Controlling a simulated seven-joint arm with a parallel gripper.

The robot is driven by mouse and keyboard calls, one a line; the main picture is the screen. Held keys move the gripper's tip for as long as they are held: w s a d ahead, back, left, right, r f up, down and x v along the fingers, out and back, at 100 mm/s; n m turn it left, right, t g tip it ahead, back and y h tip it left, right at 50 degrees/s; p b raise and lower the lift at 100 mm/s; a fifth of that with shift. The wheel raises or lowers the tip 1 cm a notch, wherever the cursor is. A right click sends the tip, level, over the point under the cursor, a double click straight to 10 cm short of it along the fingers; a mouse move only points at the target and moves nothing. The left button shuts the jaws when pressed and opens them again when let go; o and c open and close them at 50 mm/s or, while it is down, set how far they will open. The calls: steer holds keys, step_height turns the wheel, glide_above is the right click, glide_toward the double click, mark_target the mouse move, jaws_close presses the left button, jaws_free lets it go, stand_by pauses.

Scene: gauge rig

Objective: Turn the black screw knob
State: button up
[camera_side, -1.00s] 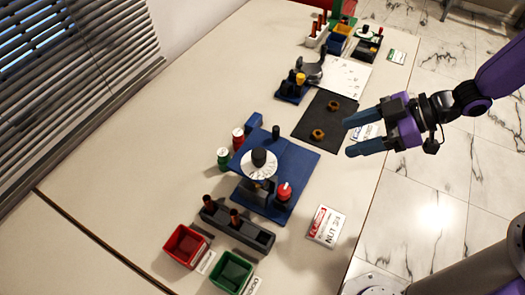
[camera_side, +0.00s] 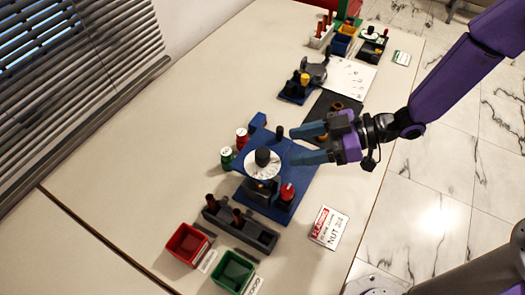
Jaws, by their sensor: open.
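A black screw knob (camera_side: 263,156) stands upright at the middle of a white round dial (camera_side: 250,165) on the blue gauge rig (camera_side: 301,178). A smaller black post (camera_side: 280,131) stands on the rig's back part. My gripper (camera_side: 291,145) reaches in from the right, its two blue fingers spread and pointing left toward the knob. It is open and empty. The fingertips appear to the right of the knob and apart from it. The gripper hides part of the rig's right side and part of the dark mat.
A red knob (camera_side: 287,192) stands at the rig's front right. Red (camera_side: 242,137) and green (camera_side: 227,157) cylinders stand at its left. A grey block with pegs (camera_side: 240,229), a red bin (camera_side: 187,245) and a green bin (camera_side: 232,272) lie in front. The table's left side is clear.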

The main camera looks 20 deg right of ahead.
mark_target(267, 153)
steer(key=x, duration=0.8)
steer(key=shift+w+a+f, duration=0.15)
steer(key=shift+a, duration=0.2)
steer(key=c, duration=1)
